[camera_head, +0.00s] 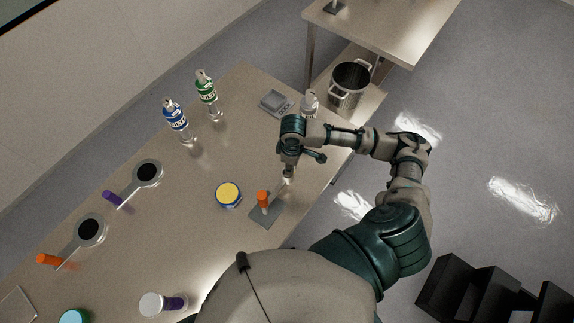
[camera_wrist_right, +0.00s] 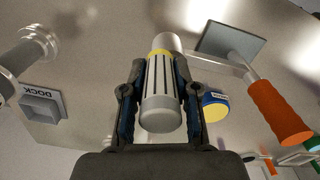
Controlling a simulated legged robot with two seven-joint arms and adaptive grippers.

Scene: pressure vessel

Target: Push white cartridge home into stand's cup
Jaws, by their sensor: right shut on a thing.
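My right gripper (camera_wrist_right: 160,90) is shut on the white cartridge (camera_wrist_right: 162,112), which has dark stripes and a yellow band. In the head view my right gripper (camera_head: 289,168) is above the right part of the table, and the cartridge is largely hidden by it. A pale cylinder, apparently the stand's cup (camera_wrist_right: 166,42), is in line with the cartridge's far end. A bar runs from there towards an orange handle (camera_wrist_right: 278,110). The grey base plate (camera_wrist_right: 232,43) lies beyond. I cannot tell how deep the cartridge sits. My left gripper is not in view.
A yellow-topped blue tin (camera_head: 228,194) stands left of the base plate. A grey dock block (camera_wrist_right: 42,104) and a bottle (camera_head: 310,103) are farther back. Blue and green labelled bottles (camera_head: 176,121) stand at the far side. A steel pot (camera_head: 350,85) is beyond the table's edge.

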